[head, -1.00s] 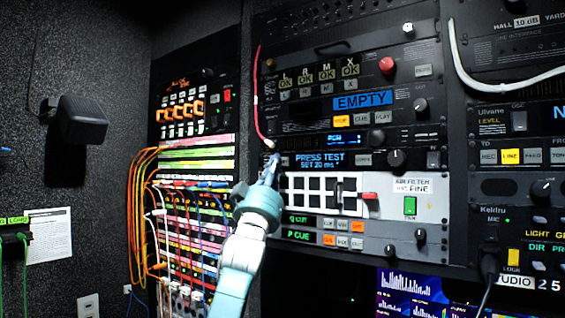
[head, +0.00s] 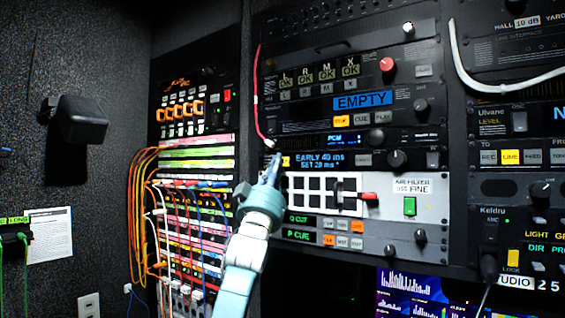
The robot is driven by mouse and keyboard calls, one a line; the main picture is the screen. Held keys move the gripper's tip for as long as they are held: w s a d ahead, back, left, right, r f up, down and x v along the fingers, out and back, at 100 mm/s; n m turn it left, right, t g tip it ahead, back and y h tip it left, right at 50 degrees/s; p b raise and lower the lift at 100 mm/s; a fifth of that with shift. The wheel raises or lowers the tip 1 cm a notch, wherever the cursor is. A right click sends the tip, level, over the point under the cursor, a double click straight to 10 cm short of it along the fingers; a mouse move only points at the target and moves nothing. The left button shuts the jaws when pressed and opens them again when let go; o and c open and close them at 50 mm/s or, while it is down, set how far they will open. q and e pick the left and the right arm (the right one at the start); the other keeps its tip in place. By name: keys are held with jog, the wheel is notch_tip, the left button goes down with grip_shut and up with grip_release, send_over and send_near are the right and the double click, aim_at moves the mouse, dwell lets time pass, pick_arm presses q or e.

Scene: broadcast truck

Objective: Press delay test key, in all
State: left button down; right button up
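The delay unit is a dark rack panel with a blue display (head: 325,161) that reads "EARLY 40 ms" over a "SET" line whose number looks like 29 ms. A small key (head: 286,161) glows yellow at the left of this display. My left gripper (head: 272,161) reaches up from below, with its fingers together and its tips just left of the lit key. The fingers hide part of the panel's left end, and I cannot tell whether they touch the key. My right gripper is not in view.
A red cable (head: 257,95) hangs close above the gripper. A patch bay with many coloured cables (head: 190,215) stands left. A dark knob (head: 397,159) is right of the display.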

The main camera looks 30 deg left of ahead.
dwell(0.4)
pick_arm(q)
jog(key=shift+s, duration=0.6)
jog(key=shift+s+f+b, duration=0.1)
jog(key=shift+b, duration=0.25)
jog(key=s, duration=0.2)
jog(key=s+b, duration=0.1)
jog(key=s, duration=0.1)
jog(key=shift+s+a, duration=0.2)
jog(key=shift+s, duration=0.2)
